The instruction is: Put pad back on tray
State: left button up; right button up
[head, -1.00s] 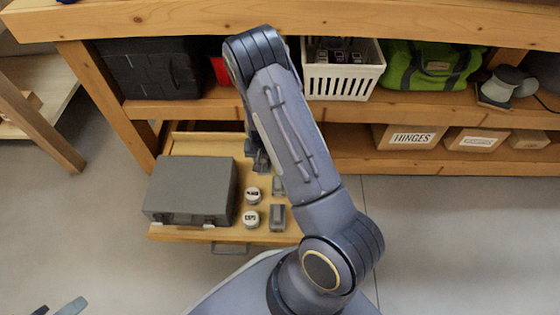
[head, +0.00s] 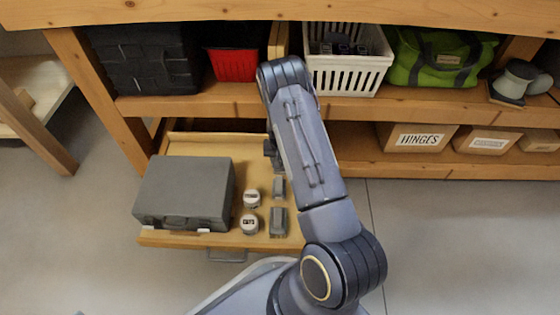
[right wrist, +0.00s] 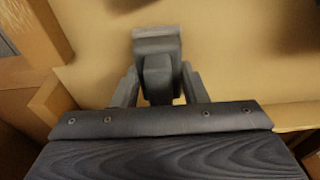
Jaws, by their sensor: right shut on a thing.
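The light wooden pull-out tray (head: 200,146) sticks out below the shelves, with a handle at its front. My right gripper (head: 272,153) is over the tray's right side, partly hidden by my own arm. In the right wrist view its two fingers (right wrist: 158,88) are shut on a dark grey pad (right wrist: 157,45) with a narrower grip part between the fingers. Pale wood lies behind the pad; whether the pad touches it I cannot tell. Only a tiny tip of my left gripper (head: 79,312) shows at the bottom left edge.
A grey case (head: 185,190) fills the tray's left side. Two white-topped jars (head: 250,210) and two small grey blocks (head: 279,222) stand to its right. Above are a red bin (head: 232,64), a white basket (head: 345,75) and a green bag (head: 440,58). Boxes stand on the lower shelf.

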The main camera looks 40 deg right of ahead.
jog(key=o, duration=1.2)
